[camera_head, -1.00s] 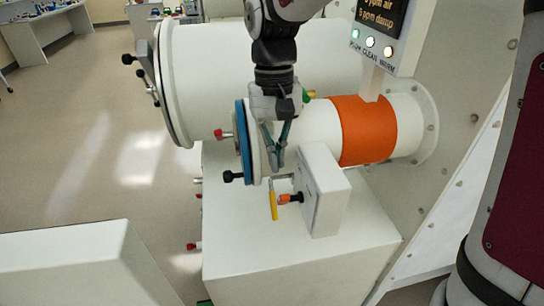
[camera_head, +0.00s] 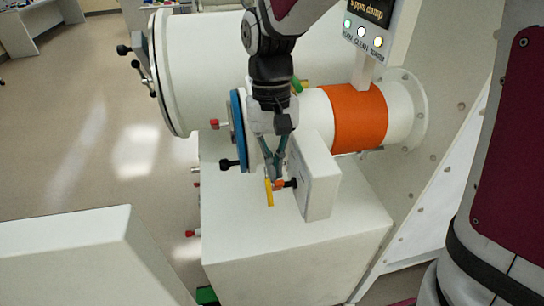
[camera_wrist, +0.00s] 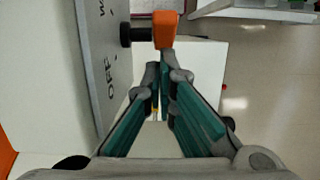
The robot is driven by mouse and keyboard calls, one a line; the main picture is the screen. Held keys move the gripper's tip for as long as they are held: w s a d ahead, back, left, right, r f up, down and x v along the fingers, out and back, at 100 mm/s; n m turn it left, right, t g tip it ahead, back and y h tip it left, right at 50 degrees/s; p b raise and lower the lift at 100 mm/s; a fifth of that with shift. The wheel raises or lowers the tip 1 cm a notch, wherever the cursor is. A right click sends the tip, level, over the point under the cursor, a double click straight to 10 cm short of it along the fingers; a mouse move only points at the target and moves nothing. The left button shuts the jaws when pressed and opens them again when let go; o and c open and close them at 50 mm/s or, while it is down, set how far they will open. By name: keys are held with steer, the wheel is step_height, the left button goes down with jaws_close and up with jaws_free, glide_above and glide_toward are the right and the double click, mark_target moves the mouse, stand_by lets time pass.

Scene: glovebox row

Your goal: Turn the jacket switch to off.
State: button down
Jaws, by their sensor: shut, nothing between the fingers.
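The jacket switch is a white box (camera_head: 317,178) on the white cabinet, with a black shaft (camera_head: 291,182) and an orange knob (camera_head: 280,185) on its left face. In the wrist view the orange knob (camera_wrist: 165,28) and black shaft (camera_wrist: 135,35) stand out from the grey panel (camera_wrist: 88,62), which reads "OFF" and a partly cut-off word starting with "W". A yellow bar (camera_head: 270,194) hangs beside the knob. My gripper (camera_head: 272,174) is shut and empty, its tips pointing down just by the knob. In the wrist view the tips (camera_wrist: 163,75) appear just below the knob; contact cannot be told.
A white tube with an orange jacket band (camera_head: 359,117) and blue-ringed door (camera_head: 238,130) lies behind the switch. A larger round chamber door (camera_head: 165,75) is at left. An indicator panel (camera_head: 363,34) stands above. Open floor (camera_head: 90,150) lies left.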

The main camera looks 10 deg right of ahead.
steer(key=shift+s+f+g, duration=0.2)
steer(key=shift+f+g, duration=0.2)
steer(key=shift+g, duration=0.1)
steer(key=shift+f+p, duration=0.6)
steer(key=shift+f, duration=0.05)
stand_by(0.6)
